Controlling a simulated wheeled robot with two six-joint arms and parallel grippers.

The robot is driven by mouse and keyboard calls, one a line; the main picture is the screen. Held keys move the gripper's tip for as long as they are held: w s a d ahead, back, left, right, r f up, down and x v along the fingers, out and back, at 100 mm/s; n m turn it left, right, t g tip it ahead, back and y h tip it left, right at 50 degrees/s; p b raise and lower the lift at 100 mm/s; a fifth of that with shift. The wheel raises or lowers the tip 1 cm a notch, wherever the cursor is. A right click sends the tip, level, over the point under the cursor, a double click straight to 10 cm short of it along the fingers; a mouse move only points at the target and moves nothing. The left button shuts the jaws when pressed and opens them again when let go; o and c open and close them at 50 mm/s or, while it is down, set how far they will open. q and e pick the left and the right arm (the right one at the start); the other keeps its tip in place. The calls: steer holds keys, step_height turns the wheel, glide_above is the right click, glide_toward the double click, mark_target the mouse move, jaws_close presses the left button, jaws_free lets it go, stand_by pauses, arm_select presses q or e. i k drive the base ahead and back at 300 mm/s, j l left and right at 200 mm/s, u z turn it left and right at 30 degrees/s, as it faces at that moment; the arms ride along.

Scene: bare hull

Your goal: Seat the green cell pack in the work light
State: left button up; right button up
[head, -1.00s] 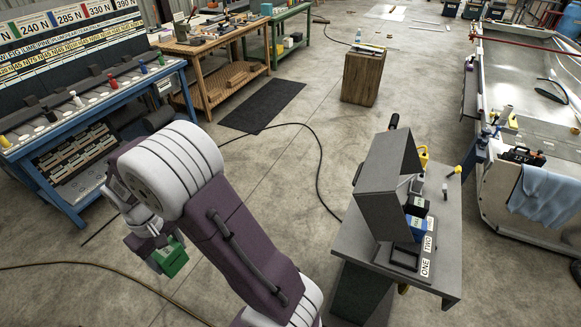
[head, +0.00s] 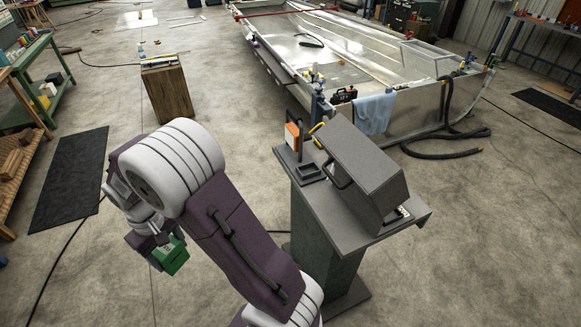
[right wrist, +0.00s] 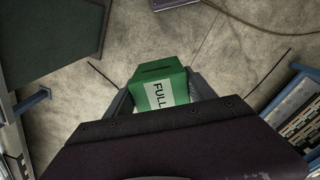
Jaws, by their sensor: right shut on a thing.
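The green cell pack (head: 170,257) is held in my right gripper (head: 158,243), at the lower left of the head view. In the right wrist view, the pack (right wrist: 165,86) sits between the two jaws, with a white "FULL" label facing the camera. A black and orange device (head: 343,95) on the near edge of the hull may be the work light; it is too small to tell, and any socket in it is not visible. My left gripper is not in view.
A grey stand (head: 408,222) with a grey hood (head: 365,170) and an upright orange item (head: 293,137) is right of my arm. The metal hull (head: 425,120) lies behind, with a blue cloth (head: 374,112). A wooden block (head: 168,95) stands further back; open floor lies between.

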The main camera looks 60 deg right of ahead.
mark_target(306, 171)
steer(key=i+l+z, duration=0.2)
steer(key=i+z, duration=0.2)
steer(key=i, duration=0.15)
steer(key=i+z, duration=0.35)
steer(key=i, duration=0.25)
steer(key=i+z, duration=0.4)
steer(key=i, duration=0.2)
steer(key=i+z, duration=0.25)
steer(key=z, duration=0.2)
steer(key=i+z, duration=0.25)
steer(key=z, duration=0.25)
steer(key=i+j+z, duration=0.2)
steer(key=z, duration=0.25)
steer(key=i+j+z, duration=0.2)
steer(key=z, duration=0.3)
steer(key=i+j+z, duration=0.1)
steer(key=j+z, duration=0.35)
steer(key=i+j+z, duration=0.15)
steer(key=z, duration=0.25)
steer(key=i+j+z, duration=0.1)
steer(key=j+z, duration=0.2)
steer(key=z, duration=0.15)
